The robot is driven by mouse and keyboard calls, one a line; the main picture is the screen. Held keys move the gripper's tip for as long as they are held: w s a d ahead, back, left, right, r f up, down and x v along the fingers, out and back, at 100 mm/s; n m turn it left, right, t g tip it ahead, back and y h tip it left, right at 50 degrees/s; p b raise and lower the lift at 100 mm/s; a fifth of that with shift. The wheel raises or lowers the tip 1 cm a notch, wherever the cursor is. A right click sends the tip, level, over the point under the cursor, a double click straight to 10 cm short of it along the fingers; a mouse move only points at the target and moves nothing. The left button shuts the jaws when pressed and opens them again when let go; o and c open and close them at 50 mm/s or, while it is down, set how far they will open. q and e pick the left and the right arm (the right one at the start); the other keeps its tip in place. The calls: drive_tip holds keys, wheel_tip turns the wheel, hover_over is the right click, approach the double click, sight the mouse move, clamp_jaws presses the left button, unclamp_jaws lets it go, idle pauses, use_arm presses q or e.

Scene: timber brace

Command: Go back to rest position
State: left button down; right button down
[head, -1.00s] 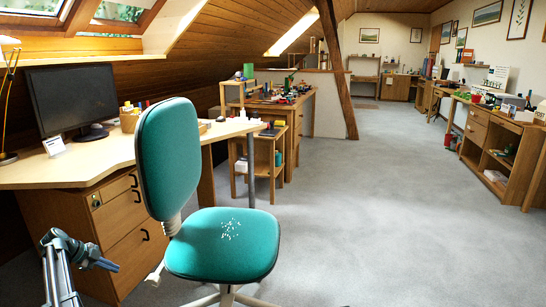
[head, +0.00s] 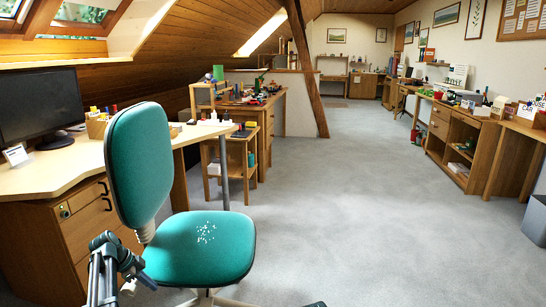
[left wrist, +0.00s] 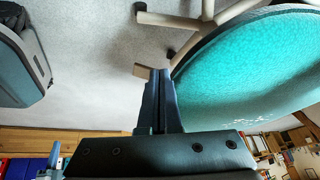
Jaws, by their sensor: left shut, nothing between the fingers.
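My left gripper (head: 136,276) is at the lower left of the head view, in front of the teal chair's seat in the picture. It is shut and empty, and its fingers are pressed together. It also shows in the left wrist view (left wrist: 158,90), with its fingertips beside the edge of the teal seat in the picture. I cannot tell whether it touches the chair. My right gripper is not clearly visible in the head view.
The teal swivel chair (head: 205,245) stands close by, before a wooden desk (head: 60,172) with a monitor (head: 40,105). A small side table (head: 228,150) stands behind. Grey floor (head: 350,200) is open ahead and right. A grey bin (head: 536,222) is at the right edge.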

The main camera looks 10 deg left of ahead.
use_arm(q)
drive_tip(key=s+d+n+g+y+p, duration=0.1)
drive_tip(key=s+d+n, duration=0.15)
drive_tip(key=d, duration=0.95)
drive_tip(key=s+d+n+g+y, duration=0.15)
drive_tip(key=s+d, duration=0.25)
drive_tip(key=d, duration=0.9)
drive_tip(key=s+d+n+y+p, duration=0.25)
drive_tip(key=s+d+n, duration=0.25)
drive_tip(key=s+d, duration=1.2)
wheel_tip(320, 180, up, 39)
drive_tip(key=p, duration=3.7)
drive_tip(key=shift+w+g, duration=0.25)
drive_tip(key=shift+g, duration=0.1)
